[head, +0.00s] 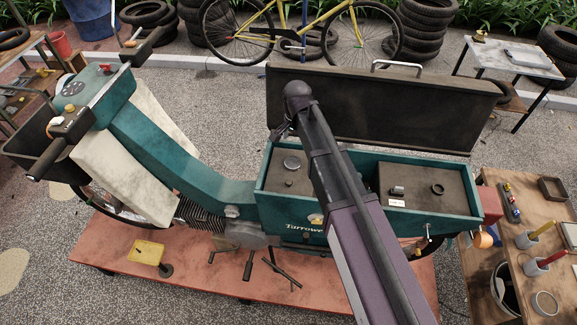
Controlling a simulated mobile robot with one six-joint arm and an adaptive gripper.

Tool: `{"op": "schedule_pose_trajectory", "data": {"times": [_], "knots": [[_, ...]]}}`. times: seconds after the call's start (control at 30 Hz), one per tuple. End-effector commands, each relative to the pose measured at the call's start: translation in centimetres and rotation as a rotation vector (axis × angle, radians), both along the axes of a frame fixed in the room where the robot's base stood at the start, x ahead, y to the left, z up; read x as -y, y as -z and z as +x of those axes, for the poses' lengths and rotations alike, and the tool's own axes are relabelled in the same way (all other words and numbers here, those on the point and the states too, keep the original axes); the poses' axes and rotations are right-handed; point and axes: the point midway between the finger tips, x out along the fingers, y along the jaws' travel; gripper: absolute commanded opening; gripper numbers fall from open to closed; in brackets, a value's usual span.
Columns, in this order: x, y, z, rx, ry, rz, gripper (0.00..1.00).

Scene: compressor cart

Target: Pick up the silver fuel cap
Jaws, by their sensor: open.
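The silver fuel cap (292,163) is a small round metal disc on the dark panel inside the open compartment of the teal scooter (180,160). It lies toward the left of the compartment, just left of my arm, and shows whole. My gripper (281,131) appears as a small dark shape at the arm's far end, open, above and slightly left of the cap in the picture. It looks apart from the cap. Its fingers are small and partly hidden by the arm, so its height above the cap is unclear.
The raised seat lid (420,115) stands behind the compartment. A wooden table (500,240) stands at right.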

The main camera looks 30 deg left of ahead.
Motion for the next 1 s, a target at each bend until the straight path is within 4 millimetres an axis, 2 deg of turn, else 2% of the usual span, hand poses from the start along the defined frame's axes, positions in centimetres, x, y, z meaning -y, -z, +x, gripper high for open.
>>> {"op": "schedule_pose_trajectory", "data": {"times": [0.03, 0.4, 1.0], "knots": [[0.0, 0.8, 0.0, 0.000, 0.000, 0.000, 1.00], [0.0, 3.2, 0.0, 0.000, 0.001, 0.000, 1.00], [0.1, 3.6, 0.1, 0.000, 0.002, 0.000, 1.00]]}}
